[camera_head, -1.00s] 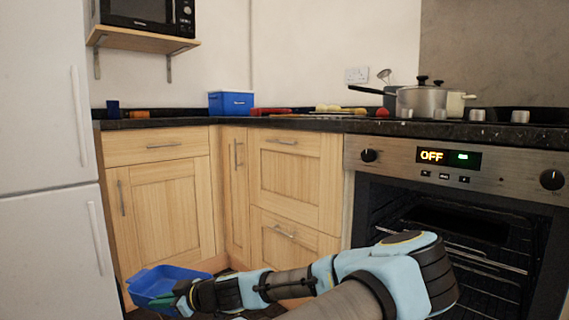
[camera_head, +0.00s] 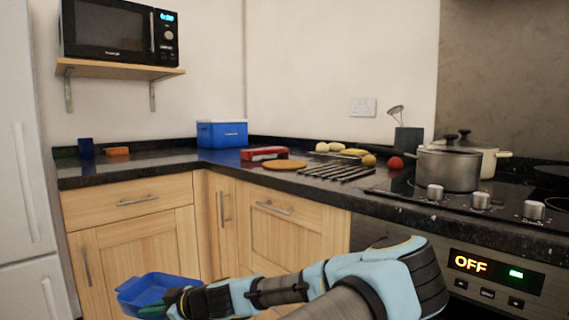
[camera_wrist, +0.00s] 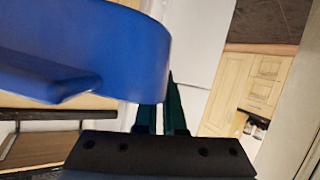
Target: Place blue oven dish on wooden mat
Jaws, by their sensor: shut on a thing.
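The blue oven dish (camera_head: 158,289) is held out in front of the cabinets, below the counter top, at the lower left of the head view. My gripper (camera_head: 180,299) is shut on its right side. In the wrist view the dish (camera_wrist: 90,50) fills the upper left, with my green fingertips (camera_wrist: 162,108) at its edge. The mat does not show in the wrist view.
A pot (camera_head: 450,167) stands on the hob. The counter left of the mat has free room.

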